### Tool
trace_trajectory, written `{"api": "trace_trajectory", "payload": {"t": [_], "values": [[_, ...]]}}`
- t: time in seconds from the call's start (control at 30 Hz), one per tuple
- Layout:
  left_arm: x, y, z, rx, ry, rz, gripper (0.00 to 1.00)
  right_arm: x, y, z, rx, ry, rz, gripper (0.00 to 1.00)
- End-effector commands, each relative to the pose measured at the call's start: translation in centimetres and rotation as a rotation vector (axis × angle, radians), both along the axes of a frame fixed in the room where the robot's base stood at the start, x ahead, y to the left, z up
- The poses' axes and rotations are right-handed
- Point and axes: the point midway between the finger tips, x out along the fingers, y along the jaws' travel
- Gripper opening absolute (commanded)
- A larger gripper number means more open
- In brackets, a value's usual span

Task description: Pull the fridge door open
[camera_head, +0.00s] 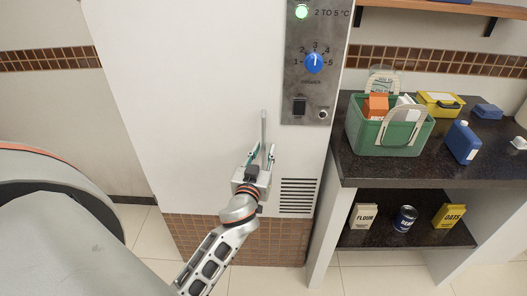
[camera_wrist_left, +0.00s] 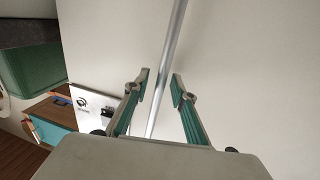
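The fridge (camera_head: 180,100) is a tall white front with a tiled lower band. Its door looks flush with the front; I see no gap. A thin grey vertical handle bar (camera_head: 264,124) stands on it. My left gripper (camera_head: 261,154) is at the lower part of this bar. In the left wrist view the bar (camera_wrist_left: 172,50) runs between the two parted fingers of my left gripper (camera_wrist_left: 160,84), with a gap visible on each side at the tips. The gripper is open around the bar. My right gripper is not in view.
A control panel (camera_head: 316,60) with a blue dial and a vent (camera_head: 297,195) are right of the handle. A dark counter (camera_head: 375,172) adjoins on the right, with a green crate (camera_head: 357,134) and a blue jug (camera_head: 462,143). Tiled floor (camera_head: 365,280) is clear in front.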

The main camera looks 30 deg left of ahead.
Motion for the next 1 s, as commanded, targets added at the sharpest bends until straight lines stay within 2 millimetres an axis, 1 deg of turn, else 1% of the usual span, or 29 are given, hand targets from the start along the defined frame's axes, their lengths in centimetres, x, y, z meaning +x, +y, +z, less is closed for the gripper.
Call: {"api": "trace_trajectory", "payload": {"t": [0.07, 0.1, 0.2, 0.47, 0.67, 0.77, 0.87, 1.0], "values": [[0.0, 0.0, 0.0, 0.000, 0.000, 0.000, 0.25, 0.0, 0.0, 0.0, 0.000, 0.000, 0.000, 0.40], [0.0, 0.0, 0.0, 0.000, 0.000, 0.000, 0.23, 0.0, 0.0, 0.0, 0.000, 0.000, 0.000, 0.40], [0.0, 0.0, 0.0, 0.001, 0.000, 0.000, 0.00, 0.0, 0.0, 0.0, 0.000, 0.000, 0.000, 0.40], [-0.1, -0.1, 0.0, 0.001, 0.000, -0.002, 0.00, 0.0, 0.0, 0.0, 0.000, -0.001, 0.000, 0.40], [-1.3, -0.5, 0.0, 0.002, 0.002, -0.027, 0.00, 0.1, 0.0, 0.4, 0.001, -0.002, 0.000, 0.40], [-2.4, -0.9, 0.0, 0.001, 0.003, -0.054, 0.00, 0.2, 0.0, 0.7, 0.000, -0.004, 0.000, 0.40], [-4.1, -1.4, 0.0, 0.002, 0.004, -0.090, 0.00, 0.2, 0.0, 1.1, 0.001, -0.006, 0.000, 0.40], [-6.9, -2.3, 0.0, 0.002, 0.005, -0.153, 0.00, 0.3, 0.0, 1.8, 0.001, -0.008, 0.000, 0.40]]}}
